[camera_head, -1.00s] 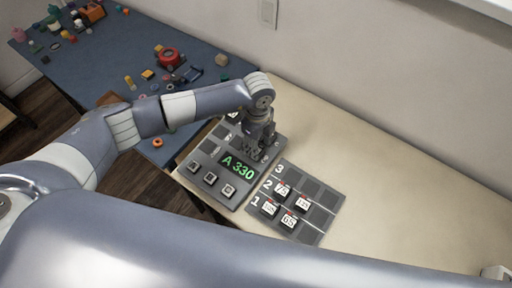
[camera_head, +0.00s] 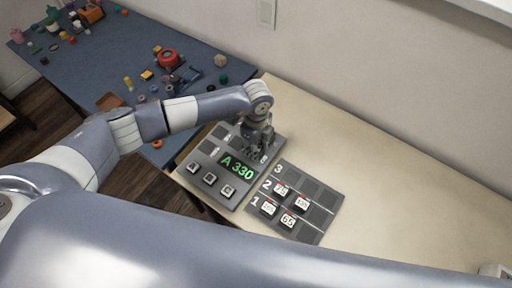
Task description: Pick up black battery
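Several dark blocks with white number labels, possibly batteries, sit in the grey slotted tray (camera_head: 325,206); one is marked 75 (camera_head: 282,190) and one 65 (camera_head: 288,221). I cannot tell which is the black battery. My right arm crosses the foreground; its gripper is out of view.
Three square buttons (camera_head: 210,178) line the board's near edge. A blue table (camera_head: 125,62) at the upper left holds many small coloured parts and a red round item (camera_head: 168,58).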

